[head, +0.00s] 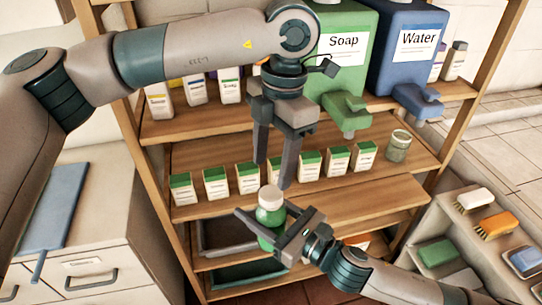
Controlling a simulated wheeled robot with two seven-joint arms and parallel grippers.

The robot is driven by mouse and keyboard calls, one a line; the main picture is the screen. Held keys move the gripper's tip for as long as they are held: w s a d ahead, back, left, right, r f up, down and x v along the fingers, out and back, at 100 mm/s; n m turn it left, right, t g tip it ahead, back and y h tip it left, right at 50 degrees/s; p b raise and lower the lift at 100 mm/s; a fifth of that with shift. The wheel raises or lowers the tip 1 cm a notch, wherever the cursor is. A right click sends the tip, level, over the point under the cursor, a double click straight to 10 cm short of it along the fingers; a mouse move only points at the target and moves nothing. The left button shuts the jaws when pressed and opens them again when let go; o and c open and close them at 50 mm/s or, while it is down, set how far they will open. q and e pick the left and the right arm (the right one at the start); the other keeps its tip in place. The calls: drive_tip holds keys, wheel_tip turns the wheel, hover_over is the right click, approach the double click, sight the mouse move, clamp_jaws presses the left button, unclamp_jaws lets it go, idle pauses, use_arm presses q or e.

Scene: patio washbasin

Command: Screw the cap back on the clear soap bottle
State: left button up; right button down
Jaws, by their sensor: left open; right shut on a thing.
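The soap bottle (269,232) is upright in front of the shelves, with green liquid in its lower part and a pale, whitish top (271,197). Whether that top is a cap resting on the neck or screwed tight, I cannot tell. My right gripper (278,226) is shut on the bottle's body from the lower right. My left gripper (272,174) points down just above the bottle. Its fingers are open and empty, with the right fingertip close to the bottle's top.
A green Soap dispenser (345,75) and a blue Water dispenser (405,50) stand on the upper shelf. Several green-topped boxes (216,183) and a small glass jar (397,146) line the shelf below. Brushes (474,201) lie at the right; a drawer cabinet (85,270) stands left.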

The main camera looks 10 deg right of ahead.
sight(271, 193)
use_arm(q)
drive_tip(key=n, duration=0.7)
drive_tip(key=shift+a+r+h, duration=0.1)
drive_tip(key=shift+r+h, duration=0.2)
drive_tip(key=n, duration=0.6)
drive_tip(key=shift+s+r+n+h, duration=0.1)
drive_tip(key=shift+r+n+h, duration=0.2)
drive_tip(key=shift+n, duration=0.1)
drive_tip(key=shift+f, duration=0.1)
drive_tip(key=shift+f, duration=3.95)
drive_tip(key=c, duration=1.1)
drive_tip(key=shift+m, duration=0.3)
